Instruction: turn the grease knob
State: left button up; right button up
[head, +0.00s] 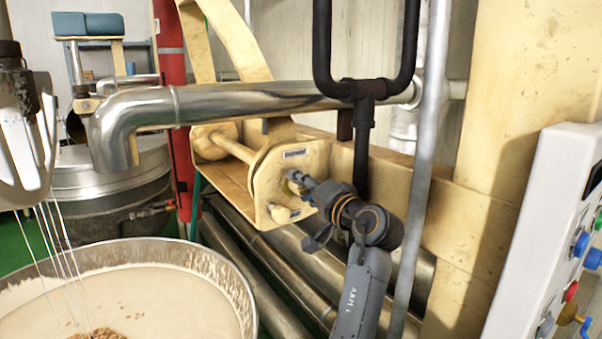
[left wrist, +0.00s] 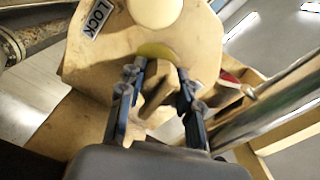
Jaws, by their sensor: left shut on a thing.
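The grease knob (left wrist: 158,88) is a tan, flat-sided piece on the front of a cream plate (left wrist: 205,45). My left gripper (left wrist: 160,80) is shut on it in the left wrist view, with one finger on each side. A yellow-green round patch shows on the plate just behind the knob. In the head view my left gripper (head: 297,183) reaches up to the front of the cream plate (head: 268,172), and its fingers mostly hide the knob. My right gripper is not in view.
A label reading LOCK (left wrist: 97,18) is on the plate. A shiny metal pipe (head: 240,103) runs above it. A thin grey post (head: 425,150) stands right of my gripper. A vat of pale mix (head: 150,300) is at lower left, and a control panel (head: 545,230) at right.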

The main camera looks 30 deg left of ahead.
pick_arm(q)
jog(key=m+p, duration=0.8)
jog(key=p, duration=0.1)
jog(key=m+p, duration=0.4)
jog(key=p, duration=0.1)
jog(key=shift+r, duration=0.4)
jog(key=m+p, duration=0.1)
jog(key=m, duration=0.1)
jog(key=shift+f+m+p, duration=0.2)
jog(key=shift+m+p, duration=0.15)
jog(key=shift+m, duration=0.05)
jog(key=shift+f+m, duration=0.1)
jog(key=shift+m, duration=2.4)
jog(key=o, duration=1.2)
jog(key=shift+a+f, duration=0.1)
jog(key=shift+c, duration=0.2)
notch_tip(320, 180, up, 10)
